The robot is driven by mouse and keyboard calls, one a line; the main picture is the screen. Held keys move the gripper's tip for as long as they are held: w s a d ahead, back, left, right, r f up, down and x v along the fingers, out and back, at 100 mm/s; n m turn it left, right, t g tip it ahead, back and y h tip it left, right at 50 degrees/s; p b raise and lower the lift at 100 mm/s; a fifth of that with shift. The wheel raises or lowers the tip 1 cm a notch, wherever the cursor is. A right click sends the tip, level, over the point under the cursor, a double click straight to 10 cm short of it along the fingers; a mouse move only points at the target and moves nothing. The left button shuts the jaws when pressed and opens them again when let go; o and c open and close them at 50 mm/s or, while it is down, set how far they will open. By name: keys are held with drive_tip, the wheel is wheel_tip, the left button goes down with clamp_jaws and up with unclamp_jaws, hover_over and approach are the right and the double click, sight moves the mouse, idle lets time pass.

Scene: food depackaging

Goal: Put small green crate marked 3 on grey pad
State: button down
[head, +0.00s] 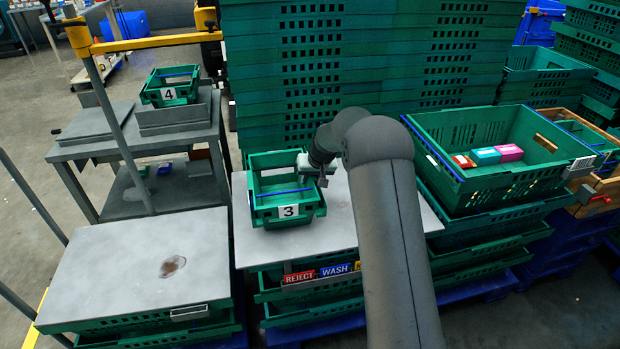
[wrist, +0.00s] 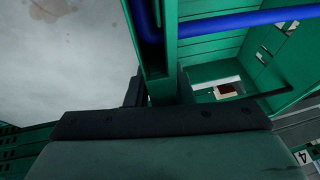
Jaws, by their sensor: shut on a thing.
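The small green crate marked 3 (head: 288,211) is upright over the grey-white table top in the middle of the head view. A blue bar crosses its open top. My gripper (head: 308,166) is shut on its right wall. In the wrist view the crate's green rim (wrist: 158,60) passes between the dark fingers (wrist: 150,92). I cannot tell whether the crate's base touches the table. An empty flat grey pad (head: 103,122) lies on the grey bench at the left. A raised grey block (head: 172,118) beside it bears a small green crate marked 4 (head: 168,95).
A stained table top (head: 150,265) at front left is bare. Tall green crate stacks (head: 330,60) stand behind. A large green crate (head: 455,150) with small coloured boxes stands at the right.

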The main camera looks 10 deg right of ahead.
drive_tip(key=shift+f, duration=0.1)
drive_tip(key=c, duration=1.3)
unclamp_jaws()
drive_tip(key=shift+o, duration=0.2)
drive_tip(key=shift+r, duration=0.25)
drive_tip(key=v, duration=1.2)
drive_tip(key=s+a+r+g+h, duration=0.1)
drive_tip(key=s+r, duration=0.1)
drive_tip(key=s, duration=0.9)
drive_tip(key=s+a+r+g, duration=0.1)
drive_tip(key=s, duration=0.9)
drive_tip(key=s+f+g, duration=0.1)
drive_tip(key=s, duration=1)
drive_tip(key=s+f+g+h, duration=0.1)
drive_tip(key=s+f, duration=0.1)
drive_tip(key=s, duration=0.9)
drive_tip(key=shift+f+g, duration=0.3)
